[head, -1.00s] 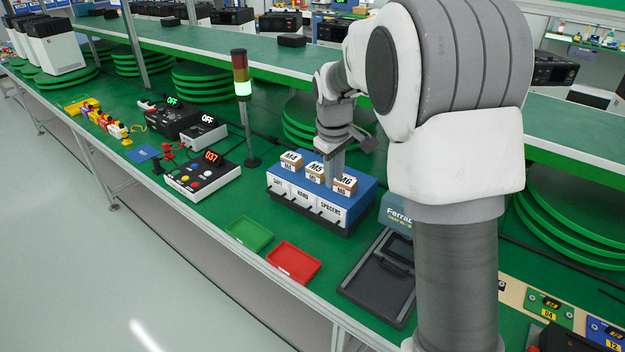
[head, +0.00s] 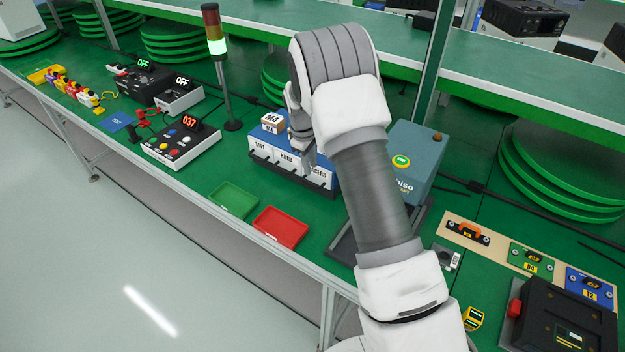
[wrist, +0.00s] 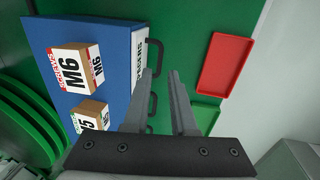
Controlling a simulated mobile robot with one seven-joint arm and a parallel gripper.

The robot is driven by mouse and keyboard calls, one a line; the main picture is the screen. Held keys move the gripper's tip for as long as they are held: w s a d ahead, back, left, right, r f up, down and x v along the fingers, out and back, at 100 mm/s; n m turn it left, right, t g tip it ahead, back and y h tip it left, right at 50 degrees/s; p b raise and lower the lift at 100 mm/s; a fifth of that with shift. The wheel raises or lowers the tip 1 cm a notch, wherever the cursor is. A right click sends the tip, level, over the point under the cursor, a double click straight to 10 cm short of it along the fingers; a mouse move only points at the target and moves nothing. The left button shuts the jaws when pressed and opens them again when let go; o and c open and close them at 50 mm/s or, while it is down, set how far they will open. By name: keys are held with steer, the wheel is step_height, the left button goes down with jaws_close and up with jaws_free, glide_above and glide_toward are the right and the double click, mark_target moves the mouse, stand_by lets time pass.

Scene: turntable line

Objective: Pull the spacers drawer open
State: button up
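The spacers drawer (head: 322,180) is the right one of three white fronts on a blue cabinet (head: 262,134). It looks flush with the others, and my arm and gripper partly hide its label. In the wrist view its front (wrist: 138,52) carries a dark bar handle (wrist: 158,52). My gripper (wrist: 160,72) is open, its two fingers apart with nothing held. The lower part of the handle shows between the fingertips; I cannot tell whether they touch it. In the head view my gripper (head: 309,168) hangs down in front of the cabinet.
Boxes marked M6 (wrist: 84,68) and M5 (wrist: 90,115) stand on the cabinet top. A green tray (head: 234,200) and a red tray (head: 280,228) lie in front. A grey-blue box (head: 418,155) stands to the right. A stack light (head: 222,75) stands to the left.

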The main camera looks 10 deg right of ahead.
mark_target(313, 185)
steer(key=f, duration=0.5)
steer(key=w+d+f, duration=0.1)
steer(key=f, duration=0.1)
steer(key=shift+f, duration=0.4)
jaws_close()
stand_by(1.0)
